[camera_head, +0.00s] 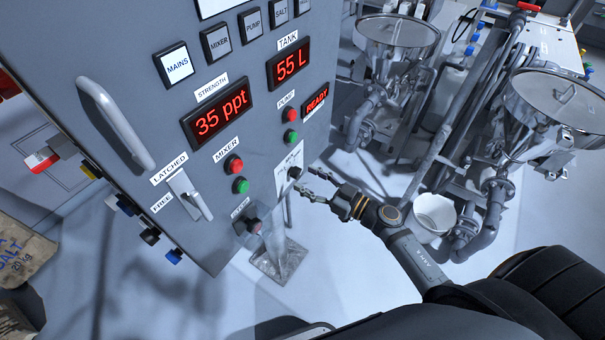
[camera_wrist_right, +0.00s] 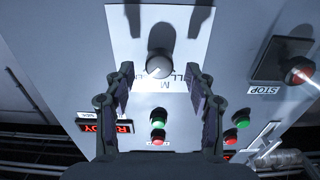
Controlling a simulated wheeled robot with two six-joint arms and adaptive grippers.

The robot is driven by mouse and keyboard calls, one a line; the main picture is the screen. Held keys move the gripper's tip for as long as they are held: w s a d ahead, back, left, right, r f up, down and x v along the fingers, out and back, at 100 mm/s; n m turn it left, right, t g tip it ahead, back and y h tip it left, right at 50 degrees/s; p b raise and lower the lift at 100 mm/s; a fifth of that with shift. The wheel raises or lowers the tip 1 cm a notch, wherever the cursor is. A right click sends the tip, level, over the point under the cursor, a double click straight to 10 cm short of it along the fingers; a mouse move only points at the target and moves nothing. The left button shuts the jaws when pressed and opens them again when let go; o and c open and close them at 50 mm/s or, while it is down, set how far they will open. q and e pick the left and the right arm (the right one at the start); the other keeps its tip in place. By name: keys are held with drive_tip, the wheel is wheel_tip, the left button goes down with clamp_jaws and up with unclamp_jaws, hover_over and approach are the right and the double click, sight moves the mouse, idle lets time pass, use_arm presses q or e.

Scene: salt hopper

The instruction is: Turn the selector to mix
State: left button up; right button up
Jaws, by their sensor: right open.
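The selector is a small dark knob (camera_head: 295,173) on a white plate (camera_head: 285,187), low on the grey cabinet's front. In the right wrist view the round grey knob (camera_wrist_right: 159,64) sits on its white plate (camera_wrist_right: 185,25), with a pale mark at its lower left. The plate's lettering is upside down there and partly hidden, so I cannot read which setting it points to. My right gripper (camera_head: 307,182) is open just in front of the knob. Its two fingers (camera_wrist_right: 161,85) stand apart on either side of the knob, not visibly touching it. My left gripper is not in view.
A stop button (camera_head: 254,225) is at the panel's lower edge, left of the selector. Red and green pump buttons (camera_head: 291,126) are above it. A latch handle (camera_head: 190,196) and long door handle (camera_head: 116,122) are further left. Hoppers (camera_head: 398,32) and pipes stand behind at right.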

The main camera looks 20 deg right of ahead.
drive_tip(key=shift+x, duration=1.3)
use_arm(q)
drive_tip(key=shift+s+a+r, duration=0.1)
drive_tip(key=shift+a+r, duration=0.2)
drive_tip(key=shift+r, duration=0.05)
use_arm(e)
drive_tip(key=shift+c, duration=1.2)
drive_tip(key=c, duration=0.9)
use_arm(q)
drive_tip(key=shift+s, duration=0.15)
